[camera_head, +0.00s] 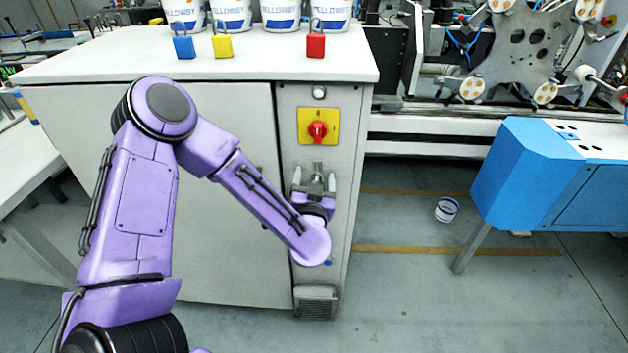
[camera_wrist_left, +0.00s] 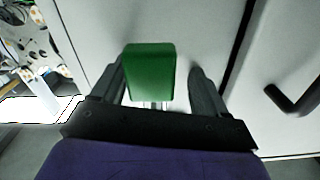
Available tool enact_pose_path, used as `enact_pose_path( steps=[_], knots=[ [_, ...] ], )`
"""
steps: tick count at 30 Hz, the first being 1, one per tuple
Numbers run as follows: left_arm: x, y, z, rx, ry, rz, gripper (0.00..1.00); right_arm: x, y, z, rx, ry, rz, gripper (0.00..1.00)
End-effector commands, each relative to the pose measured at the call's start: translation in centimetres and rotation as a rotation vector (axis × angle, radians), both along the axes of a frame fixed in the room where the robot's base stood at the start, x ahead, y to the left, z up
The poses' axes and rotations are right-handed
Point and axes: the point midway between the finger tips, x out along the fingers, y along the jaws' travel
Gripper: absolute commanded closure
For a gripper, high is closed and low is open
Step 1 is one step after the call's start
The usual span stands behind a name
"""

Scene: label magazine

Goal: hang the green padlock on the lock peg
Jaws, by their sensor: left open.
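The green padlock (camera_wrist_left: 150,72) shows in the left wrist view between the two fingers of my left gripper (camera_wrist_left: 158,80). The fingers are open; the left one is close beside the padlock and there is a clear gap to the right one. In the head view my left gripper (camera_head: 315,182) is at the narrow front panel of the cabinet, below the red switch. I cannot make out the green padlock there. A grey metal piece (camera_head: 317,167) shows at the fingers; I cannot tell whether it is the lock peg or whether the padlock hangs on it. My right gripper is out of view.
The cabinet top (camera_head: 110,60) carries a blue padlock (camera_head: 184,47), a yellow padlock (camera_head: 222,46), a red padlock (camera_head: 315,46) and several white tubs. A red rotary switch (camera_head: 317,130) sits above my gripper.

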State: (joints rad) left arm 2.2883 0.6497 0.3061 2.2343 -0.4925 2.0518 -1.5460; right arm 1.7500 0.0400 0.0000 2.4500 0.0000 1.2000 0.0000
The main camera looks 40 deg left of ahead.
Motion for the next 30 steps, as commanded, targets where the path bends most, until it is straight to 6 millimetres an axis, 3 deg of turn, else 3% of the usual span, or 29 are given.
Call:
enact_pose_path(
  steps=[5,13,16,26,30],
  knots=[
    [-1.4,-1.1,-0.1,0.002,0.0,-0.006,0.26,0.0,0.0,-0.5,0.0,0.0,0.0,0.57],
    [-7.0,-4.3,-0.2,0.005,0.001,-0.006,0.26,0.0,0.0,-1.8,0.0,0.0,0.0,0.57],
    [-8.2,-5.1,0.2,0.003,0.003,-0.004,0.26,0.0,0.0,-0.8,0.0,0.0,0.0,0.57],
    [-9.0,-5.4,0.0,-0.007,-0.004,0.001,0.26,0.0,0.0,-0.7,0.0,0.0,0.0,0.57],
    [-8.3,-6.7,-0.8,-0.16,-0.045,-0.072,0.26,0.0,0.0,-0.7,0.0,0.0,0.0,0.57]
  ],
)
